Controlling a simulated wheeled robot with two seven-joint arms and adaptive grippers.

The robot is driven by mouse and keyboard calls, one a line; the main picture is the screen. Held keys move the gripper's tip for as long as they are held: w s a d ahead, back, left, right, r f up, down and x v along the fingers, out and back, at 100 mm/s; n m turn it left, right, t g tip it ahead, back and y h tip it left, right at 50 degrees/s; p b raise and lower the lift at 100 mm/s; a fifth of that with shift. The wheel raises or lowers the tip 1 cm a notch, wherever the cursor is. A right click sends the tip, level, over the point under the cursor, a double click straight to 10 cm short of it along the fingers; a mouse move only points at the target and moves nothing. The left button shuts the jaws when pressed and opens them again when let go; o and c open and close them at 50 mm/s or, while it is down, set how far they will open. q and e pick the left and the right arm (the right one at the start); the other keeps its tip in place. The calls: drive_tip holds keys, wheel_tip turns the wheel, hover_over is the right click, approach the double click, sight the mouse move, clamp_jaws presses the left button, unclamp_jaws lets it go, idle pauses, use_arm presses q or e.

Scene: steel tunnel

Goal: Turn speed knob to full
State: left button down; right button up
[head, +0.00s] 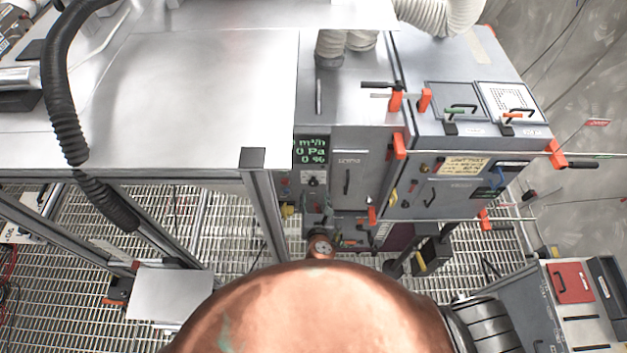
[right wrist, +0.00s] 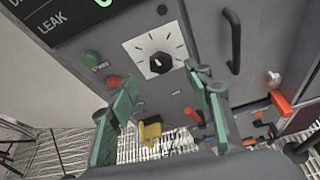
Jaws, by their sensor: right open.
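The speed knob (right wrist: 161,62) is a round black knob on a white square plate with dark tick marks. In the head view the knob (head: 312,181) is small, on the grey panel below the green-lettered display (head: 311,151), which reads 0 Pa and 0 %. My right gripper (right wrist: 162,84) is open, with its green fingers spread to the left and right just below the knob and nothing between them. In the head view my right gripper (head: 320,212) is small and partly covered by its own arm. My left gripper is not in view.
A green button (right wrist: 91,57) and a red button (right wrist: 113,82) sit left of the knob. A dark handle (right wrist: 232,42) stands out from the panel on the right. A yellow part (right wrist: 151,131) shows below. A steel bench top (head: 200,85) lies left of the panel.

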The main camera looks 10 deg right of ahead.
sight(314, 183)
drive_tip(key=x, duration=0.6)
drive_tip(key=shift+p, duration=0.35)
drive_tip(key=shift+w+d+f, duration=0.1)
drive_tip(key=shift+w+f, duration=0.15)
drive_tip(key=shift+w, duration=0.3)
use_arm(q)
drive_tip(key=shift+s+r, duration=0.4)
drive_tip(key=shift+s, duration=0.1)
use_arm(e)
drive_tip(key=shift+w, duration=0.1)
drive_tip(key=shift+c, duration=0.4)
drive_tip(key=c, duration=1.1)
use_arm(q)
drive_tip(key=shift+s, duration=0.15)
use_arm(e)
drive_tip(key=shift+o, duration=0.2)
